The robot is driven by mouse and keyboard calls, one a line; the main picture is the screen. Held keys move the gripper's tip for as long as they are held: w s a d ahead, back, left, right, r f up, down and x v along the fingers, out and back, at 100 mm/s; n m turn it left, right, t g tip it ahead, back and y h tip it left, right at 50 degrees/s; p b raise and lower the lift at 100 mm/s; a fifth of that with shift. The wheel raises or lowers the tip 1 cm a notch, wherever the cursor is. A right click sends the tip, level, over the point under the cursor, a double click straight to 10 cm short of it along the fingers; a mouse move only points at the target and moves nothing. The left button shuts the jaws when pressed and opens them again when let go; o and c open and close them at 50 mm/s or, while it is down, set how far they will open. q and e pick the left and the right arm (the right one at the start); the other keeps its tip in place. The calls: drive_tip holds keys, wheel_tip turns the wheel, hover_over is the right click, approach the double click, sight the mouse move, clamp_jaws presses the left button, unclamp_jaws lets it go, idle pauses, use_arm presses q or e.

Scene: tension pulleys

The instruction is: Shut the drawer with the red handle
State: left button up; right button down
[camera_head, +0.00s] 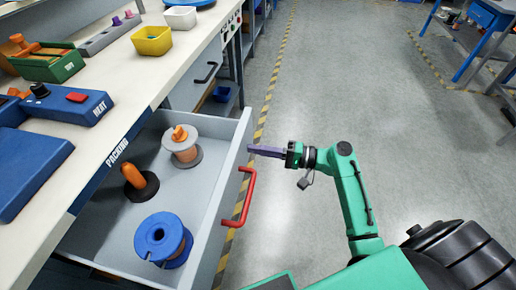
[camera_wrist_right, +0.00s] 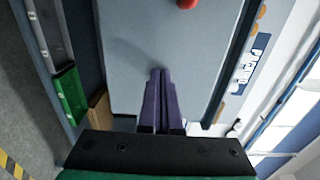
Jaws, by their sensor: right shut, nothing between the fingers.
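The grey drawer (camera_head: 232,165) under the white workbench stands open, pulled out to the right. Its red handle (camera_head: 239,198) is on the front panel. In the right wrist view the grey drawer front (camera_wrist_right: 190,50) fills the middle, with a bit of the red handle (camera_wrist_right: 187,3) at the top edge. My right gripper (camera_head: 252,149) has its purple fingers shut and empty, pointing at the drawer front beyond the far end of the handle. The fingertips (camera_wrist_right: 160,72) are at or very near the panel; I cannot tell if they touch. My left gripper is not in view.
Inside the drawer are a blue spool (camera_head: 162,240), a white and orange spool (camera_head: 182,145) and an orange part (camera_head: 140,180) on a dark base. The bench top (camera_head: 125,75) carries several bins and a blue heat unit (camera_head: 62,103). The grey floor (camera_head: 330,80) to the right is clear.

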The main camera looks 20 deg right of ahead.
drive_tip(key=b, duration=0.1)
hover_over(221, 155)
drive_tip(key=b+x, duration=0.2)
drive_tip(key=x, duration=0.6)
drive_tip(key=shift+w+a+f+b, duration=0.1)
drive_tip(key=shift+w+a+b, duration=0.15)
drive_tip(key=shift+b, duration=0.1)
drive_tip(key=b+x, duration=0.1)
drive_tip(key=x, duration=0.5)
drive_tip(key=shift+w+a+b, duration=0.15)
drive_tip(key=shift+a+b, duration=0.1)
drive_tip(key=shift+b, duration=0.05)
drive_tip(key=shift+a+r, duration=0.1)
drive_tip(key=shift+r, duration=0.15)
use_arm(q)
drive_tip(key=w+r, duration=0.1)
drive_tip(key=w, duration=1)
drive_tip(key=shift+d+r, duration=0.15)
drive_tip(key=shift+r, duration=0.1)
use_arm(e)
drive_tip(key=shift+r, duration=0.2)
